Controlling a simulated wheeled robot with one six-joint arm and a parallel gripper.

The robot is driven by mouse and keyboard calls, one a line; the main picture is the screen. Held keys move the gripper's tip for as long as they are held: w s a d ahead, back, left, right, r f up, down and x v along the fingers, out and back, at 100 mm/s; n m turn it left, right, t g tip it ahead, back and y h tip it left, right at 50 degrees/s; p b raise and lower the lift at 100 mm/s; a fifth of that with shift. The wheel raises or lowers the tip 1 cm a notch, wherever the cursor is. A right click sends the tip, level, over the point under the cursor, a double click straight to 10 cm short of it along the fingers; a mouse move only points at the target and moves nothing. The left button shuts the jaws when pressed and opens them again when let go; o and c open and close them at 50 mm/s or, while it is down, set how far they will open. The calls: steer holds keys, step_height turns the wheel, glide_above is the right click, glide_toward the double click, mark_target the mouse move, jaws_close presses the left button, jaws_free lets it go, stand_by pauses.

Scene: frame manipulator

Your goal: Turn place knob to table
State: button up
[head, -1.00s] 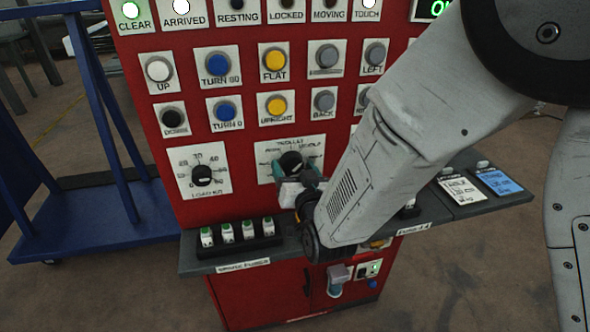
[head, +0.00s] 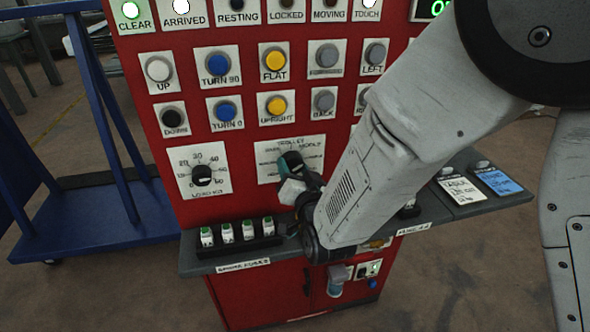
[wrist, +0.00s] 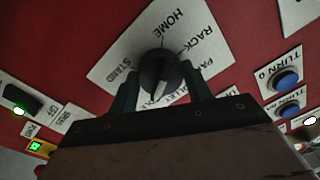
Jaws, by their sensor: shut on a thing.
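The place knob (head: 290,161) is a round black dial on a white labelled plate (head: 310,147) on the red panel. My gripper (head: 287,174) reaches it from below right and covers part of knob and plate. In the wrist view the knob (wrist: 159,68) sits between the two dark green fingers of my gripper (wrist: 160,85), which are shut on its sides. HOME, RACK and STAND can be read around it there. A pale mark on the knob points down toward my palm, at a partly hidden label. I cannot read TABLE on the plate.
A load knob (head: 201,175) is left of the place knob. Rows of push buttons, including the yellow UPRIGHT button (head: 276,105), are above. A grey shelf (head: 190,262) with several small white and green pieces juts out below. A blue trolley (head: 85,222) stands at left.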

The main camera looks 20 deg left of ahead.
steer(key=m, duration=0.5)
steer(key=shift+m, duration=0.4)
stand_by(0.3)
steer(key=o, duration=1)
steer(key=v, duration=0.7)
steer(key=shift+s+d+f, duration=0.1)
steer(key=shift+s+d, duration=0.05)
steer(key=shift+s, duration=0.2)
